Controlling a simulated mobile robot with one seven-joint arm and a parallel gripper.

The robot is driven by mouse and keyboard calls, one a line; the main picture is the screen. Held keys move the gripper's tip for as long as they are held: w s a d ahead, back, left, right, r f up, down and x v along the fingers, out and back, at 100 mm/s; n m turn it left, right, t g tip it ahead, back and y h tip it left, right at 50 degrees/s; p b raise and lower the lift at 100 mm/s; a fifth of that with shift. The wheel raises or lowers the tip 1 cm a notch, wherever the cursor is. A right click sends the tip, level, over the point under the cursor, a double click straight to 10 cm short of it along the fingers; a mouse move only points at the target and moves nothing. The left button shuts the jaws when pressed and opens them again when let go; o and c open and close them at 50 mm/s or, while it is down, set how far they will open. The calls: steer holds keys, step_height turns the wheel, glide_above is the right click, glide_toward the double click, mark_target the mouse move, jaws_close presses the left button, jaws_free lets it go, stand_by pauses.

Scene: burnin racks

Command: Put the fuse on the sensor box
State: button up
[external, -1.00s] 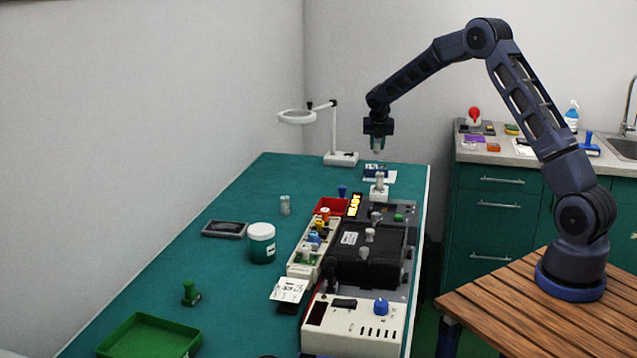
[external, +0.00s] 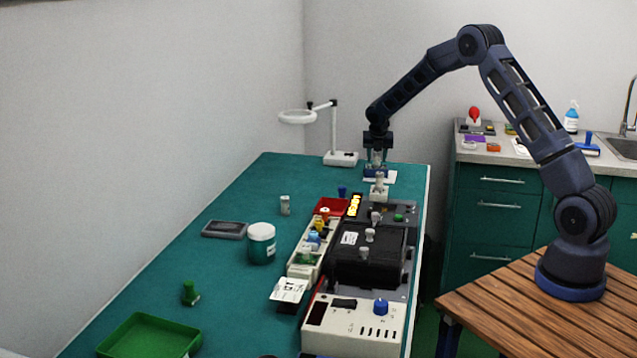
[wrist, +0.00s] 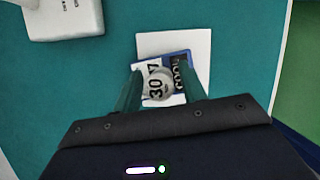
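My gripper (external: 376,164) points straight down at the far end of the green bench. In the wrist view its two fingers (wrist: 160,82) close around a small pale round-topped piece, which I take for the fuse (wrist: 158,84). Directly below is a blue-edged item with printed digits (wrist: 180,72), lying on a white card (wrist: 152,43). Whether the fuse touches that item is hidden. I cannot tell which is the sensor box.
A magnifier lamp (external: 341,158) stands behind left. A black block (external: 368,262), a red tray (external: 333,206) and a beige rack (external: 302,268) fill the bench's right side nearer the camera.

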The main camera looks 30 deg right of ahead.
steer(key=shift+o, duration=0.2)
steer(key=shift+r, duration=0.1)
steer(key=v, duration=1.2)
steer(key=s+d+r+m, duration=0.1)
steer(key=s+r+m, duration=0.45)
steer(key=s, duration=0.35)
steer(key=s+d+r+m+y, duration=0.15)
steer(key=s+r+m, duration=0.25)
steer(key=s+r, duration=0.4)
steer(key=s+d+r+m+h, duration=0.1)
steer(key=s+r+m, duration=0.4)
steer(key=s, duration=0.6)
steer(key=s+f+m+y, duration=0.2)
steer(key=s+m, duration=1.2)
steer(key=s, duration=1.7)
steer(key=shift+d+t, duration=0.25)
steer(key=shift+t, duration=0.15)
